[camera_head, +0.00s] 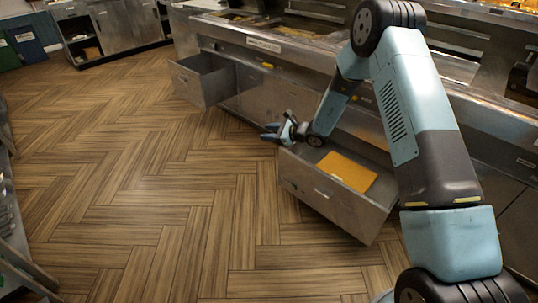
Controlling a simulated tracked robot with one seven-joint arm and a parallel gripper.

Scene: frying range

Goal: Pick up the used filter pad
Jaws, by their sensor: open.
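An orange-yellow flat pad (346,171), which looks like the used filter pad, lies flat in an open metal drawer (328,198) low on the range front. My gripper (268,132) is just left of and above the drawer's back left corner, apart from the pad. Its fingers point left, away from the pad, and it is open with nothing seen between the fingers. My arm reaches over from the right and covers part of the range behind the drawer.
Another drawer (203,80) stands open further left along the steel range (262,45). The wooden floor (130,180) to the left is wide and clear. A steel cabinet (125,25) stands at the back, and blue and green bins (27,45) are at the far left.

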